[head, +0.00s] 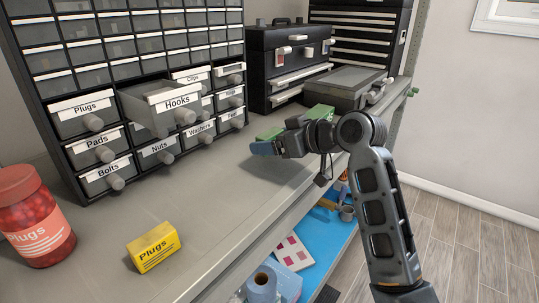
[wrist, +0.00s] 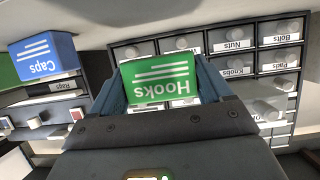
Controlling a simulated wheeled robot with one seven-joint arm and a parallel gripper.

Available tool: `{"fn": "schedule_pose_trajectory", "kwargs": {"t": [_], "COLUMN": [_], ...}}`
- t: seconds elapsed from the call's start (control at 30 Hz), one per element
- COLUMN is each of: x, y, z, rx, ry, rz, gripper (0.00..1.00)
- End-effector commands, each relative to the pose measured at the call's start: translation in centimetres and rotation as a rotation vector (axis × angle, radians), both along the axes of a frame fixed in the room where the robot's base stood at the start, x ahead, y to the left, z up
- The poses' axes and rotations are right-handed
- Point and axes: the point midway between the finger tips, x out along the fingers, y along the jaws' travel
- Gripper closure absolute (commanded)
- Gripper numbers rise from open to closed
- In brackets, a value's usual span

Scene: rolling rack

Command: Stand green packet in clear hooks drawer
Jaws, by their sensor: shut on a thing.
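The green packet (wrist: 160,78), labelled Hooks, is held between the blue fingers of my gripper (wrist: 160,88) in the wrist view, where its label reads upside down. In the head view my gripper (head: 266,145) is in front and to the right of the drawer cabinet, with a bit of the packet showing green at its tip. The drawer labelled Hooks (head: 160,108) is pulled out, well to the left of my gripper and apart from it. I cannot see the drawer's inside floor from here.
A yellow Plugs packet (head: 153,247) and a red jar (head: 36,218) stand on the shelf at the front left. A blue Caps packet (wrist: 45,57) is left in the wrist view. Black tool chests (head: 290,65) stand behind.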

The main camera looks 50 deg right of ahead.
Motion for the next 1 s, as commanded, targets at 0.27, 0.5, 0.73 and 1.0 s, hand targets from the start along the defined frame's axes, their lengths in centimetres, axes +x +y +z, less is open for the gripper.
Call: {"fn": "schedule_pose_trajectory", "kwargs": {"t": [0.27,0.5,0.73,1.0], "x": [0.3,0.3,0.3,0.3], "y": [0.9,0.8,0.8,0.8], "z": [-1.5,-4.1,-4.2,-4.5], "rx": [0.003,0.001,0.000,0.000], "ry": [0.002,0.001,0.000,0.000], "rz": [-0.001,-0.002,-0.001,0.000], "gripper": [0.53,0.53,0.53,0.10]}}
